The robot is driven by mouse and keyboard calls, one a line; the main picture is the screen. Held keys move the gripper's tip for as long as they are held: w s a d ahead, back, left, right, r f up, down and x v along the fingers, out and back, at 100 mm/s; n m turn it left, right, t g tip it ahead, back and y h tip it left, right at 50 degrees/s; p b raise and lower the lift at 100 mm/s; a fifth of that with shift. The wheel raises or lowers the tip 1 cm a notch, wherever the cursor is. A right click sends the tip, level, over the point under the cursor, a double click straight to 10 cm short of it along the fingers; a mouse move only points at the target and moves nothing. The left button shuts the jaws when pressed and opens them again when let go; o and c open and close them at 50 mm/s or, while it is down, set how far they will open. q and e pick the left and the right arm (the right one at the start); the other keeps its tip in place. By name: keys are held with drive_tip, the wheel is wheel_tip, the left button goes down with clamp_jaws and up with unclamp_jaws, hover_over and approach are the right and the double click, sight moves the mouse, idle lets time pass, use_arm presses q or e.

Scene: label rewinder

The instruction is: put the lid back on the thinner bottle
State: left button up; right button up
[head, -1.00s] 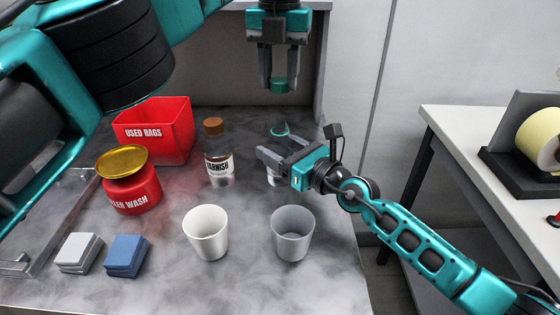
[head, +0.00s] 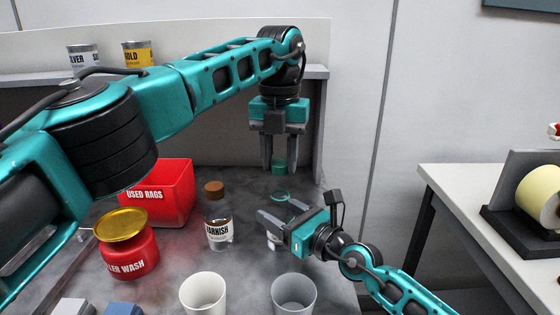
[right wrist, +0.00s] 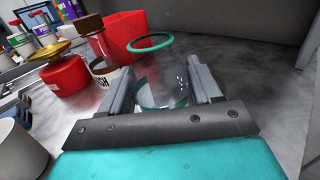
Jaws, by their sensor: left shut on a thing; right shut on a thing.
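The thinner bottle (head: 272,242) is clear, with a teal rim around its open mouth, and stands upright on the bench. Its label is mostly hidden behind my right gripper. My right gripper (head: 281,212) is shut on the bottle's body; the right wrist view shows the clear bottle (right wrist: 160,75) between its two fingers. My left gripper (head: 280,158) points straight down and is shut on the teal lid (head: 279,167). The lid is a short way above the bottle's mouth, apart from it and roughly in line with it in the head view.
A varnish bottle (head: 218,220) with a brown cap stands left of the thinner bottle. Two cups, white (head: 203,295) and grey (head: 294,295), stand in front.

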sight(280, 218)
use_arm(q)
drive_tip(key=shift+f, duration=0.9)
drive_tip(key=shift+f, duration=0.9)
drive_tip(key=shift+f, duration=0.55)
